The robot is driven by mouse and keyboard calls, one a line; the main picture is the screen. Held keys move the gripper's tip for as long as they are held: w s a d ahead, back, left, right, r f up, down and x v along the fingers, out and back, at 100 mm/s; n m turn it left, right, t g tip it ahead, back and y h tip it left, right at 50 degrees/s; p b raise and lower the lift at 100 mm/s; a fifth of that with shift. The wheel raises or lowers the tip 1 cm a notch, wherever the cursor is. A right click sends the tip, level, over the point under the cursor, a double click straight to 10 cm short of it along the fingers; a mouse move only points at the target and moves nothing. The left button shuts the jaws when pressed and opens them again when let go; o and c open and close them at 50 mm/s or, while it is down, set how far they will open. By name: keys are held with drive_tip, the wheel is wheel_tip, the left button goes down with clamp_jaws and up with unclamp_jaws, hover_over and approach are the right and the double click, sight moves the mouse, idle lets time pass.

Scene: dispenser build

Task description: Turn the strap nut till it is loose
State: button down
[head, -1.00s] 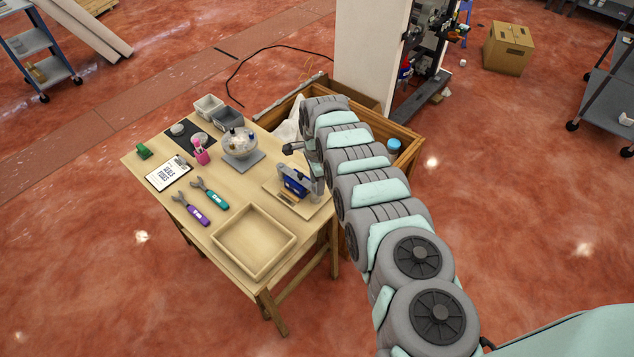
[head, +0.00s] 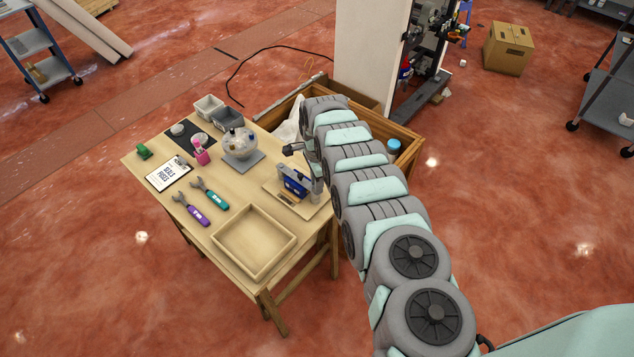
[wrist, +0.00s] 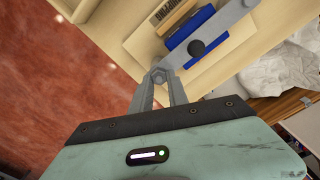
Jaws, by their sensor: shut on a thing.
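The strap nut (wrist: 158,76) is a small grey hex shape at the lower end of a flat grey strap (wrist: 222,27) in the wrist view. My gripper (wrist: 160,82) is shut on the nut, with its two grey fingertips against its sides. The strap runs from the nut up and to the right, over a blue body (wrist: 195,38) with a round black knob. In the head view the blue dispenser (head: 295,182) stands on a wooden tray, and my arm partly hides its right side. The nut cannot be made out there.
The wooden tray (head: 313,208) sits at the table's right edge. An empty shallow wooden box (head: 252,262) lies in front of it. A wooden crate (head: 402,160) stands behind.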

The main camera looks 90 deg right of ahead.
drive_tip(key=shift+w+n, duration=0.15)
drive_tip(key=shift+n, duration=0.85)
drive_tip(key=n, duration=0.2)
drive_tip(key=shift+f+n+b, duration=0.2)
drive_tip(key=shift+n+b, duration=0.15)
drive_tip(key=shift+n, duration=0.05)
drive_tip(key=n+b, duration=0.2)
drive_tip(key=n, duration=0.1)
drive_tip(key=shift+d+n, duration=0.1)
drive_tip(key=shift+n, duration=0.2)
drive_tip(key=n+b, duration=0.1)
drive_tip(key=n, duration=0.2)
drive_tip(key=shift+n+b, duration=0.3)
drive_tip(key=shift+b, duration=0.05)
drive_tip(key=n, duration=0.5)
drive_tip(key=shift+w+b, duration=0.15)
drive_tip(key=shift+b, duration=0.2)
drive_tip(key=n, duration=0.6)
drive_tip(key=shift+w+r, duration=0.1)
